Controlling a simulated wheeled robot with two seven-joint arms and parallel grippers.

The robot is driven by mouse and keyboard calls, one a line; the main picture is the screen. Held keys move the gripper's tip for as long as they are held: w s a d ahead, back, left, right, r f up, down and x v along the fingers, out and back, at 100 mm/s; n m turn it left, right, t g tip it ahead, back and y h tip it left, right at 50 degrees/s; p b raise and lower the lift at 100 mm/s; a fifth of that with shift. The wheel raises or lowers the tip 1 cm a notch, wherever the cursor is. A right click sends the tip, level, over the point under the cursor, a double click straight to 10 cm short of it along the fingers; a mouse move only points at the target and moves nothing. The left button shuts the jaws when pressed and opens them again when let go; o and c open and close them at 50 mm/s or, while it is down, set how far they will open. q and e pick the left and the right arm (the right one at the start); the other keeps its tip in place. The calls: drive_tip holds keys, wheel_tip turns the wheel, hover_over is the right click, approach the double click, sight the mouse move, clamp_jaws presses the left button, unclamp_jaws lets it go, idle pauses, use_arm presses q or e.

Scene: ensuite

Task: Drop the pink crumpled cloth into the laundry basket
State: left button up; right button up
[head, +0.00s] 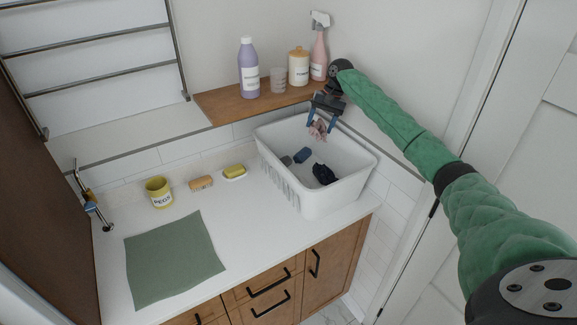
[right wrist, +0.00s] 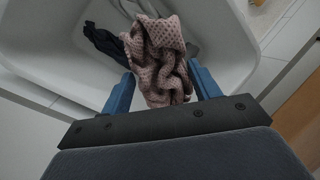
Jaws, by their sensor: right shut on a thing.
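The pink crumpled cloth (right wrist: 158,60) is held between the blue fingers of my right gripper (right wrist: 162,92). In the head view the right gripper (head: 323,112) hangs over the back part of the white laundry basket (head: 318,198), and the cloth (head: 318,130) dangles below its fingertips, over the basket's opening. The basket stands on the counter's right end. Inside it lie a black item (head: 324,174), a dark blue item (head: 302,155) and a grey-green item (head: 286,161). My left gripper is not in view.
A wooden shelf (head: 235,108) behind the basket holds a purple bottle (head: 249,70), a glass (head: 278,80), a cream jar (head: 298,68) and a pink spray bottle (head: 319,55).

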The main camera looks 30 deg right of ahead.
drive_tip(key=shift+w+a, duration=0.1)
drive_tip(key=shift+w, duration=0.2)
drive_tip(key=shift+s+r+n, duration=0.1)
drive_tip(key=shift+s+n, duration=0.3)
drive_tip(key=shift+n, duration=0.1)
drive_tip(key=shift+f, duration=0.2)
wheel_tip(320, 180, down, 4)
drive_tip(key=shift+f, duration=0.45)
drive_tip(key=shift+w+f, duration=0.1)
drive_tip(key=shift+f, duration=0.3)
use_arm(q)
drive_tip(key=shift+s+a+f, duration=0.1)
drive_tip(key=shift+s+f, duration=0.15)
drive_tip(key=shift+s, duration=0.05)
use_arm(e)
drive_tip(key=o, duration=1)
drive_tip(key=shift+r, duration=0.1)
drive_tip(key=shift+o, duration=0.2)
use_arm(q)
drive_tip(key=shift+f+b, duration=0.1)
drive_tip(key=shift+b, duration=0.2)
